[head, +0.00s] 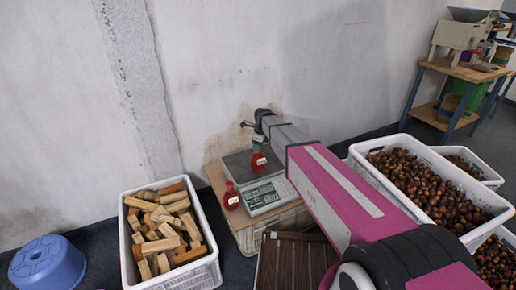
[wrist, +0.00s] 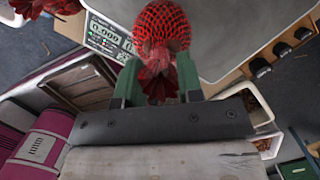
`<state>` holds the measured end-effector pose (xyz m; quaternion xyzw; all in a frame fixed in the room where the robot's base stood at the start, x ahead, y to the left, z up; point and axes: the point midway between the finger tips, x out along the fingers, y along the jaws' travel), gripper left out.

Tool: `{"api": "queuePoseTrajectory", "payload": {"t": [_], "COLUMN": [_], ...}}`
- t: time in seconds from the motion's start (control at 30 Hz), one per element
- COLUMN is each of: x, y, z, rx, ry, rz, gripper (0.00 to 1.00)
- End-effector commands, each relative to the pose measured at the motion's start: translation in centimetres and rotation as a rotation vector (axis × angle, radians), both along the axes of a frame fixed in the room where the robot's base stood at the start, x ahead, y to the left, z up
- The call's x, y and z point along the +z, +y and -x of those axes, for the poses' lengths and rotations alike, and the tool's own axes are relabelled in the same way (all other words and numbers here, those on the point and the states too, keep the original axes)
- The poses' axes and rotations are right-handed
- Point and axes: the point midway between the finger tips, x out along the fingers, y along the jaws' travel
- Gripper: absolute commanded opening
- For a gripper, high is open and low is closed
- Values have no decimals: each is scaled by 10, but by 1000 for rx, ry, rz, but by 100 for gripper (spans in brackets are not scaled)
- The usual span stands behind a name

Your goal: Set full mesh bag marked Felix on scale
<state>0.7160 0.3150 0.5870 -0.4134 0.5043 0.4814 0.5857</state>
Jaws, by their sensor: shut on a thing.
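A full red mesh bag (head: 258,162) hangs over the plate of the scale (head: 235,168) in the head view. Its pale tag is too small to read. In the wrist view my gripper (wrist: 160,84) is shut on the gathered neck of the bag (wrist: 163,28), its green fingers on either side. The scale's display (wrist: 104,34) there seems to read 0.000; whether the bag touches the plate is hard to tell. A second red bag (head: 231,197) with a pale label stands left of the scale. My gripper (head: 257,146) also shows in the head view.
The scale stands on a wooden crate (head: 244,238) by the wall. A white crate of wood blocks (head: 178,279) is at left, with a blue tub (head: 47,262) beyond. White crates of chestnuts (head: 479,223) stand at right. A workbench (head: 464,72) is at the back right.

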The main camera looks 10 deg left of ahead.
Motion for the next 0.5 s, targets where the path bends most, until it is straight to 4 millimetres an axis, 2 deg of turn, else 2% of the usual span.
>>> {"api": "queuePoseTrajectory", "payload": {"t": [0.07,0.4,0.43,0.5], "x": [-7,-9,-9,-9], "y": [0,0,0,0], "z": [0,0,0,0], "rx": [0,0,0,0], "ry": [1,0,0,0], "rz": [0,0,0,0], "gripper": [0,0,40,60]}}
